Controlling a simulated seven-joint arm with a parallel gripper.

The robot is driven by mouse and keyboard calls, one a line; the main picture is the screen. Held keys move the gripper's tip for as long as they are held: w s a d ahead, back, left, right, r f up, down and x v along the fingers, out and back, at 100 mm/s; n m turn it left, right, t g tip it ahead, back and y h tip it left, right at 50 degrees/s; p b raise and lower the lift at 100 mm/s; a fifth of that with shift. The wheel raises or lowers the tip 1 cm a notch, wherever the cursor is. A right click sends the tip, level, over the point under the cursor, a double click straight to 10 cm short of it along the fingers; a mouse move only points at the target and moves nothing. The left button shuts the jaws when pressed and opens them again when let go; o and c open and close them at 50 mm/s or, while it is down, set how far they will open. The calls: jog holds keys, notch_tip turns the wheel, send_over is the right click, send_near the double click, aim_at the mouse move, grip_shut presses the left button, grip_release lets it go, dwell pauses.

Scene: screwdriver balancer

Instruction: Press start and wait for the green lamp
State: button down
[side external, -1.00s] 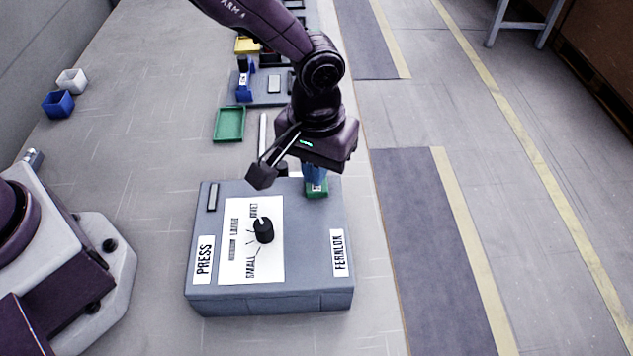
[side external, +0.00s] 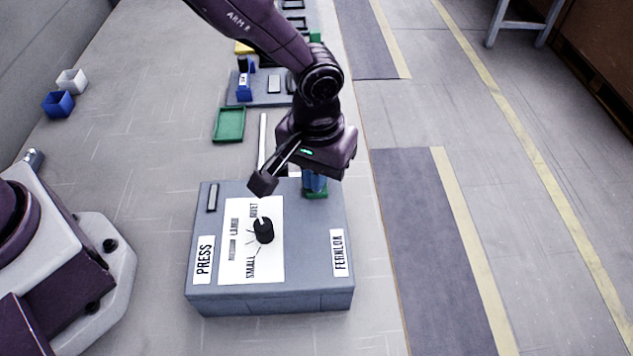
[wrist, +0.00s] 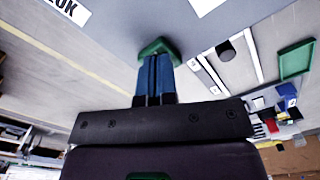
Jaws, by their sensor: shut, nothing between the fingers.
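A grey control box (side external: 320,275) stands on the table with labels PRESS (side external: 203,260) and FERNLOK (side external: 339,253). A black dial (side external: 263,231) sits on its white size plate. A green block-like part (side external: 316,193), which could be the start button, is at the box's far right corner. My gripper (side external: 315,188) points down with its blue fingers shut and empty. The fingertips are at the green part and partly hide it. The wrist view shows the green part (wrist: 158,46) right at the fingertips; I cannot tell if it is pressed down. I see no clearly lit green lamp on the box.
A small dark strip (side external: 212,198) lies on the box's far left. A green tray (side external: 229,125) and a grey fixture (side external: 272,88) stand behind the box. Blue (side external: 58,103) and white (side external: 72,80) bins are at far left.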

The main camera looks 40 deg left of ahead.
jog(key=shift+r, duration=0.1)
dwell(0.5)
jog(key=shift+r, duration=3.4)
notch_tip(320, 180, up, 6)
